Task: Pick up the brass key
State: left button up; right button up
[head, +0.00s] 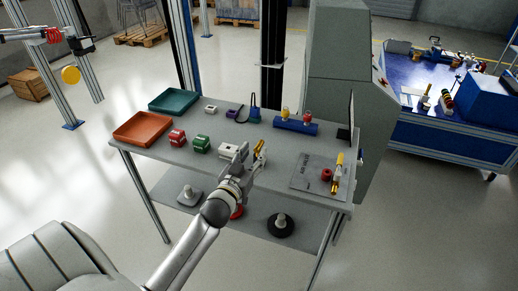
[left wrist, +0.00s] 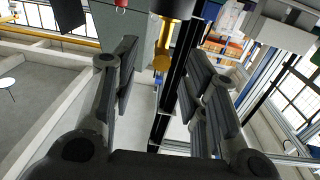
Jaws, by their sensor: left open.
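A small brass-coloured piece, which looks like the brass key (head: 260,149), is near the front of the grey table (head: 272,152). My left gripper (head: 243,156) is open just left of it. In the left wrist view, a brass piece with a rounded end (left wrist: 162,52) shows between the two spread fingers of my left gripper (left wrist: 160,88), against a dark part at the top edge. I cannot tell whether the fingers touch it. Part of the piece is hidden by the gripper in the head view. My right gripper is not in view.
A white block (head: 228,150), green block (head: 201,144) and red block (head: 177,138) stand left of the gripper. Orange (head: 142,128) and teal (head: 174,101) trays lie farther left. A blue rack (head: 296,126) is behind; a grey plate (head: 312,173) with brass parts is right.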

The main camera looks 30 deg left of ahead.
aim_at(256, 151)
pick_arm(q)
jog(key=shift+w+a+f+p, duration=0.1)
jog(key=shift+w+a, duration=0.05)
jog(key=shift+w, duration=0.7)
jog(key=shift+w+a+f+p, duration=0.1)
jog(key=shift+w+a, duration=0.1)
jog(key=shift+w, duration=0.7)
jog(key=shift+w+a+p, duration=0.1)
jog(key=shift+w+a, duration=0.05)
jog(key=shift+w, duration=0.7)
grip_shut()
